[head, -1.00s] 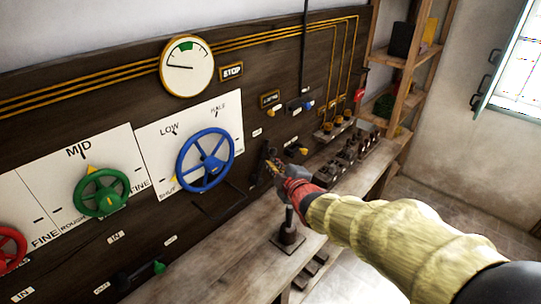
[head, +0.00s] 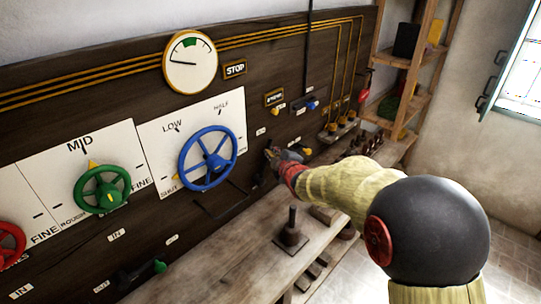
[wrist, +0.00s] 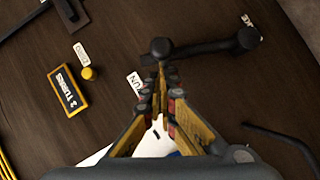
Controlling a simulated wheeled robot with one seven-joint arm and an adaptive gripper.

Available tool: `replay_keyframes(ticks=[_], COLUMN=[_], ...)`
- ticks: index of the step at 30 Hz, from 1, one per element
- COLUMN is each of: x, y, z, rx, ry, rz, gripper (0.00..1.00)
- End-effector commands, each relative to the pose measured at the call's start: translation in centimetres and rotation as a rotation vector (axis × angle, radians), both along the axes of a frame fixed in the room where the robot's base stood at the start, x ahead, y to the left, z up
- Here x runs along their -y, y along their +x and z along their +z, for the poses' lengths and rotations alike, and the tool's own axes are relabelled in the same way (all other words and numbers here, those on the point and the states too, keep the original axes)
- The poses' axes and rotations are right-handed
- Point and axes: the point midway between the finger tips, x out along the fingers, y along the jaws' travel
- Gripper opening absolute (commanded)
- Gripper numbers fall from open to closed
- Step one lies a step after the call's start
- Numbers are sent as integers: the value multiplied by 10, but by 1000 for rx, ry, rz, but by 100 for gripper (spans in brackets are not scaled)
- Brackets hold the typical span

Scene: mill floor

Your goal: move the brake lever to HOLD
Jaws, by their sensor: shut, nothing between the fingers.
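A black lever (wrist: 205,47) is mounted on the dark panel in the wrist view, with a round knob at its left end and a thicker end at the right. A white tag reading RUN (wrist: 134,84) is beside the knob, partly behind my fingers. Another white tag (wrist: 250,21) is by the right end; its text is not readable. My gripper (wrist: 161,72) is shut and empty, its tips right by the knob; I cannot tell whether they touch. In the head view my gripper (head: 270,154) is at the panel, right of the blue wheel, and mostly hides the lever.
A blue handwheel (head: 207,158) and green handwheel (head: 103,188) are on the panel to the left. An upright dark post (head: 291,228) stands on the bench below my arm. A yellow knob (wrist: 89,73) and a plate reading 2 TURNS (wrist: 69,91) are left in the wrist view.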

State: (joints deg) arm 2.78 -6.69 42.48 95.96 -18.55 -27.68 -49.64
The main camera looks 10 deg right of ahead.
Motion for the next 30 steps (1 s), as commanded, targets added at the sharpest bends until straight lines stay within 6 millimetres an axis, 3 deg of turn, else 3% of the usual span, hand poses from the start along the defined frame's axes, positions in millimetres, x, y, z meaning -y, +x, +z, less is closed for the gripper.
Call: replay_keyframes(ticks=[30], x=[10], y=[8], z=[-1], rx=[-30], ry=[43], rz=[-1], gripper=[0])
